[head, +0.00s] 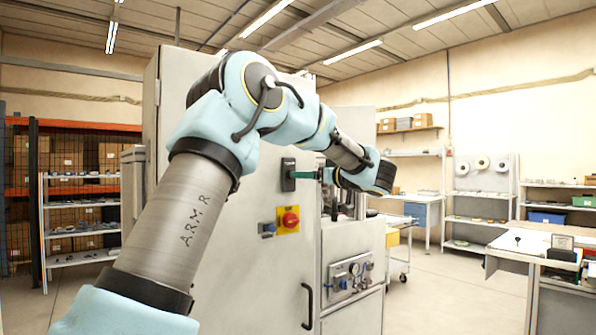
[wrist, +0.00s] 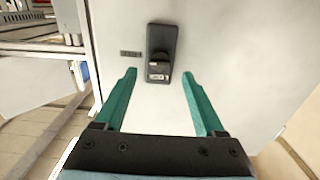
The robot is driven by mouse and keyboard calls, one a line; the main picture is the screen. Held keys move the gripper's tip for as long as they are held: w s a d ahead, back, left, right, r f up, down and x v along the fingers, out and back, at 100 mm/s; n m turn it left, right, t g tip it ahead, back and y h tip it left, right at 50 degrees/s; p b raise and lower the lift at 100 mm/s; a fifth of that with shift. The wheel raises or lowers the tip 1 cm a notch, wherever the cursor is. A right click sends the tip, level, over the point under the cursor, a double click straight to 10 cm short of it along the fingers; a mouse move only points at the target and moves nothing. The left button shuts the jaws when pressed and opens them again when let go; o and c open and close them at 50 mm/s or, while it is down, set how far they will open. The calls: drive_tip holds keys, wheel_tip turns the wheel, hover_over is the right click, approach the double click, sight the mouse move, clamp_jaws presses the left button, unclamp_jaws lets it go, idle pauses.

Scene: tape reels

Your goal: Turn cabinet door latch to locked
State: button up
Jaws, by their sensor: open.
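The cabinet door (head: 245,270) is a pale grey panel in front of me. Its latch (head: 288,175) is a dark plate with a black knob, and it also shows in the wrist view (wrist: 163,38). In that view the plate stands upright, with the knob at its lower part. My gripper (head: 302,174) has green fingers and reaches in from the right in the head view. In the wrist view my gripper (wrist: 159,72) is open, one finger on each side below the knob, with clear gaps. Nothing is held. I cannot tell any contact.
A red button (head: 290,219) on a yellow plate and a small grey switch (head: 267,230) sit below the latch. A black door handle (head: 307,305) is lower down. A small dark label (wrist: 131,54) lies left of the latch. A machine panel (head: 349,275) stands right of the door.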

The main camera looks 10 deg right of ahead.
drive_tip(key=p+x, duration=0.1)
drive_tip(key=x, duration=0.3)
drive_tip(key=shift+w+a, duration=0.15)
drive_tip(key=shift+w, duration=0.15)
clamp_jaws()
idle(0.4)
